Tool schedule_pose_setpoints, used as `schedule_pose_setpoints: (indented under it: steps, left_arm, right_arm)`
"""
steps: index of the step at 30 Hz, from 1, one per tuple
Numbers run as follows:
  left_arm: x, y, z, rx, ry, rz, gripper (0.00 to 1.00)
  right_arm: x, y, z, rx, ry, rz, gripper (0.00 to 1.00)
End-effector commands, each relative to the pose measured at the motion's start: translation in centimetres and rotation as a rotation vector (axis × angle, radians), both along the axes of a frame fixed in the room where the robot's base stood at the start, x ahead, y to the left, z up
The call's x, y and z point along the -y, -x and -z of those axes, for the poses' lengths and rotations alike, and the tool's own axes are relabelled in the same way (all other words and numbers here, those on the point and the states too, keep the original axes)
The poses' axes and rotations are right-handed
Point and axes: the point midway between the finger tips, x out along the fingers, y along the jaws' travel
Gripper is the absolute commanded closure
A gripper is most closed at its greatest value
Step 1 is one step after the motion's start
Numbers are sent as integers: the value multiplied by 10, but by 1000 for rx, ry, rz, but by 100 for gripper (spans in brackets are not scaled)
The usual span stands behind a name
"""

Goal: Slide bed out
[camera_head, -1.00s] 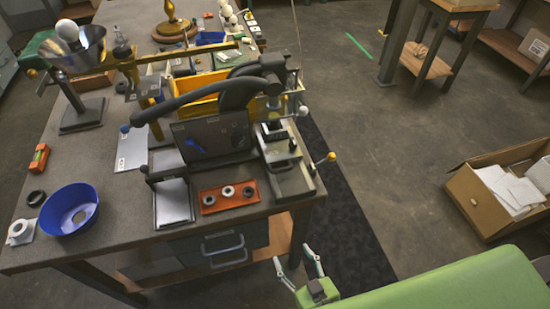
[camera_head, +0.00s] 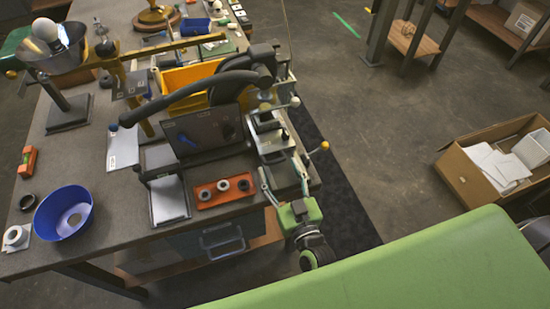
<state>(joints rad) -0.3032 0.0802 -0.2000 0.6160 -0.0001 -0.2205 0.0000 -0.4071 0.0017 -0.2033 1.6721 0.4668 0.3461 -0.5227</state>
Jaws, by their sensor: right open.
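A dark bench press (camera_head: 208,138) with a long black curved handle (camera_head: 190,95) stands on the workbench. The grey metal bed (camera_head: 268,140) is at its right side, by the near right corner. Rods with a white ball (camera_head: 294,102) and a yellow ball (camera_head: 325,146) stick out beside the bed. My right gripper (camera_head: 281,168) is open, its two fingers spread at the near end of the bed and partly covering it. Whether the fingers touch the bed cannot be told. My left gripper is not in view.
An orange tray with small rings (camera_head: 224,191) and a grey pad (camera_head: 169,200) lie left of the gripper. A blue bowl (camera_head: 64,211) is at the bench's left. A yellow bin (camera_head: 188,76) stands behind the press. A cardboard box (camera_head: 463,177) is on the floor right.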

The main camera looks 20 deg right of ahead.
Motion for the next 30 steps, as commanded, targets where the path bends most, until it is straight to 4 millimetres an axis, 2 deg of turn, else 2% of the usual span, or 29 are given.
schedule_pose_setpoints:
  steps: [3,8,19,24,30]
  left_arm:
    - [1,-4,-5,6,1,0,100]
    - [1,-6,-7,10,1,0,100]
    - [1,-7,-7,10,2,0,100]
    - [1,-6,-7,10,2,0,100]
    - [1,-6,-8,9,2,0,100]
  right_arm:
    - [-1,-19,-1,0,0,0,44]
    - [-1,-33,-1,0,0,0,44]
    - [-1,-37,1,-1,0,0,44]
    - [-2,-37,1,-1,0,-1,88]
    - [-2,-34,0,-3,0,-2,90]
